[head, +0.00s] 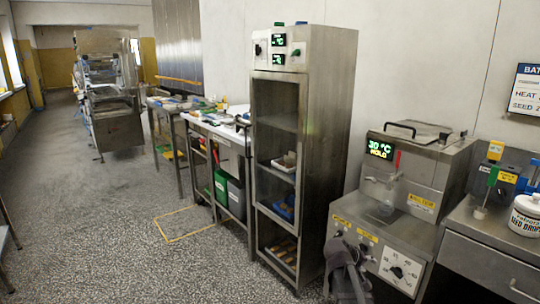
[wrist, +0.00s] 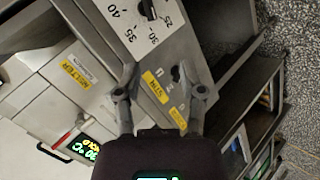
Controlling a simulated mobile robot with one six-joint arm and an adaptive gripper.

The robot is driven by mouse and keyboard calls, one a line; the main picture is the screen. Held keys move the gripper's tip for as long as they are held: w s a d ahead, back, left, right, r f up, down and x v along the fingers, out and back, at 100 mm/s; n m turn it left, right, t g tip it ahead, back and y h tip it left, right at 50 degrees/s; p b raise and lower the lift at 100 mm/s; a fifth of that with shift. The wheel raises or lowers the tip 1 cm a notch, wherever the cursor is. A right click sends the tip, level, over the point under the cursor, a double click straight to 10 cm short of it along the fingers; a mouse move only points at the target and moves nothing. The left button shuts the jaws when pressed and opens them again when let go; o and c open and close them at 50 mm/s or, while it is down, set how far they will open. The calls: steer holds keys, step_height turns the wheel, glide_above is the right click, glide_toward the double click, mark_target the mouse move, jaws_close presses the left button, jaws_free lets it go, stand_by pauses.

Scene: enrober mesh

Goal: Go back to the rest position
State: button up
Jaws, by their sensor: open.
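My gripper (wrist: 161,68) is open and empty in the wrist view, its two fingers apart with the melter's front panel behind them. In the head view, a dark grey part of my gripper and arm (head: 346,272) shows at the bottom edge, in front of the melter's lower left front. The melter (head: 432,160) is a steel machine with a green display (head: 380,149) reading 30 °C HOLD. Its dial (head: 397,271) is on the white scale plate at the lower front. I cannot tell from these frames whether my fingers touch the panel.
A steel counter (head: 490,262) with a white seed drum (head: 526,215) is at the right. Worktables (head: 232,140) line the wall beyond. The speckled floor (head: 110,240) at the left is largely clear.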

steer(key=s+a+f+m+g+y+p, duration=0.1)
steer(key=s+a+f+g+y, duration=0.15)
steer(key=s+a+y, duration=0.45)
steer(key=s+a+f+g+y, duration=0.2)
steer(key=s+a+f, duration=0.1)
steer(key=s+a, duration=0.65)
step_height(320, 180, up, 27)
steer(key=s+d+p, duration=0.1)
steer(key=p, duration=2.6)
steer(key=shift+d, duration=0.3)
